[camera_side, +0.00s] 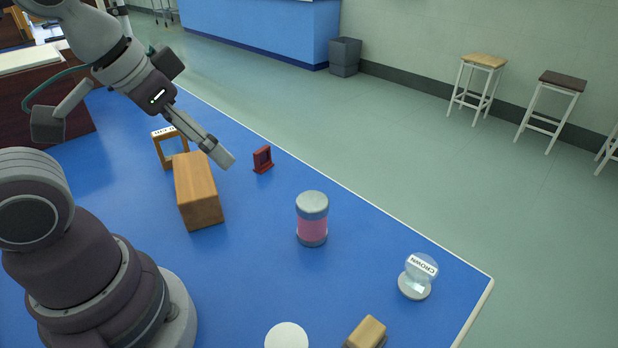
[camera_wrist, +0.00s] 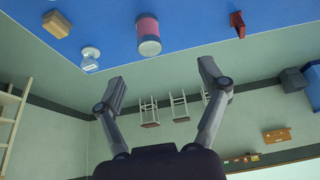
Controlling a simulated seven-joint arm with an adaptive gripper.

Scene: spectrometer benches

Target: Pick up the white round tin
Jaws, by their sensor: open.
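The white round tin (camera_side: 287,336) stands on the blue table at the bottom edge of the side view, where its lower part is cut off. I do not see it in the wrist view. My gripper (camera_side: 222,157) is up and to the left of the tin in the side view, well apart from it, near the wooden block. In the wrist view my gripper (camera_wrist: 163,80) has its two fingers spread wide with nothing between them.
A wooden block (camera_side: 199,190), a wooden frame (camera_side: 158,150), a dark red stand (camera_side: 262,160), a pink jar with grey ends (camera_side: 312,226), a clear "CROWN" globe (camera_side: 420,268) and a tan-topped block (camera_side: 368,332) stand on the blue table (camera_side: 255,270). Bare table lies between the wooden block and tin.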

